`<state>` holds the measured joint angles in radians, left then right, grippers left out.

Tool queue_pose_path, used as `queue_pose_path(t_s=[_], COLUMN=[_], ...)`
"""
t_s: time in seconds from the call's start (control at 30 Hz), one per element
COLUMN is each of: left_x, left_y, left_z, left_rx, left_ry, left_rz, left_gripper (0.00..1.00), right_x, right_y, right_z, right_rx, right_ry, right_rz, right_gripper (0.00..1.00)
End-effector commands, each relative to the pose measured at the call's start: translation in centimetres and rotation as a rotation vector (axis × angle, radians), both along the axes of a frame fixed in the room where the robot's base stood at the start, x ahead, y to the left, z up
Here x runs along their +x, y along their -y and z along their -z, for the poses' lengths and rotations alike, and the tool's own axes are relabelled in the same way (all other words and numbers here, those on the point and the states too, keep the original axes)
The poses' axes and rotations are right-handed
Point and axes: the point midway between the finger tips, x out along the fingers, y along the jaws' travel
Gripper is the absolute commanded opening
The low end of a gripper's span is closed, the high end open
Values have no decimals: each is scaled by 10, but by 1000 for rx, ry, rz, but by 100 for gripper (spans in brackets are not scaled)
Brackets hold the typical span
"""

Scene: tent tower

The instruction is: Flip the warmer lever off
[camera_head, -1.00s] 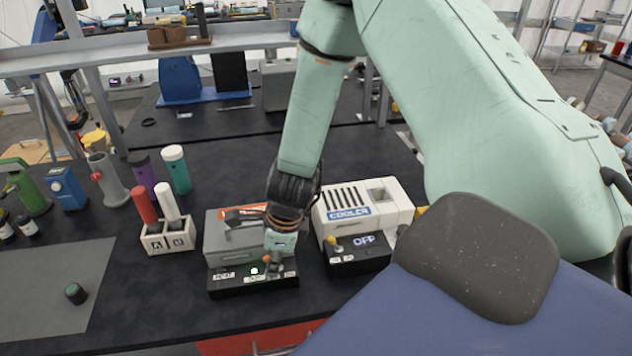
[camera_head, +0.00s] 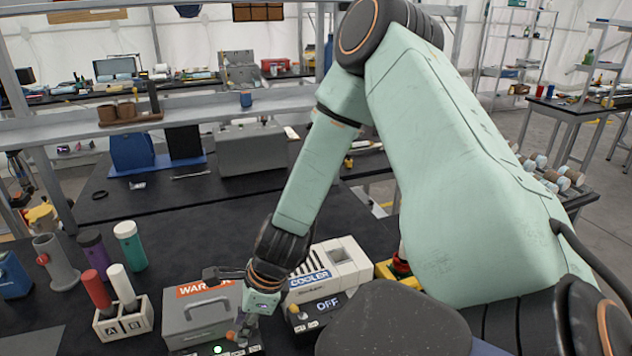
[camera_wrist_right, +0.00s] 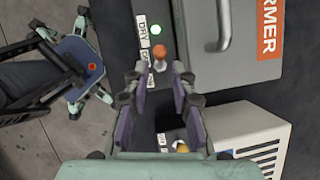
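The warmer (camera_head: 200,316) is a grey box with an orange label and a handle at the lower left of the head view. Its lever (camera_wrist_right: 160,54), with an orange knob, stands on the dark front panel beside a lit green light (camera_wrist_right: 155,30). The knob also shows in the head view (camera_head: 231,335). My right gripper (camera_wrist_right: 158,88) is open, its two fingers apart, with the lever just beyond the tips in the wrist picture. In the head view the right gripper (camera_head: 250,322) hangs at the warmer's right front. Contact cannot be told. My left gripper is not in view.
The white cooler (camera_head: 332,270), its display reading OFF, stands close right of the warmer. Its yellow knob (camera_wrist_right: 181,146) is near my right gripper. A white holder (camera_head: 125,322) with red and white bottles stands left.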

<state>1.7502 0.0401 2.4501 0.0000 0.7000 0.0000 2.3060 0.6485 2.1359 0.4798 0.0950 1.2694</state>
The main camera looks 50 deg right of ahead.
Motion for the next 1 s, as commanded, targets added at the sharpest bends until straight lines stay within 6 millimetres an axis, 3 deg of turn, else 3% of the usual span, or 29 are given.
queue_pose_path(t_s=[0.03, 0.5, 1.0], left_x=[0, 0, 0], left_y=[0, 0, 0], left_z=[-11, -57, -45], left_rx=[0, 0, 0], left_ry=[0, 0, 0], left_rz=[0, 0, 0], left_gripper=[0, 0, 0], right_x=[-2, -13, -82], right_y=[1, 10, -1], right_z=[-9, -42, 19], right_rx=[2, 1, -317], right_ry=[-2, -2, -34], right_rz=[3, 2, -658], right_gripper=[25, 25, 25])
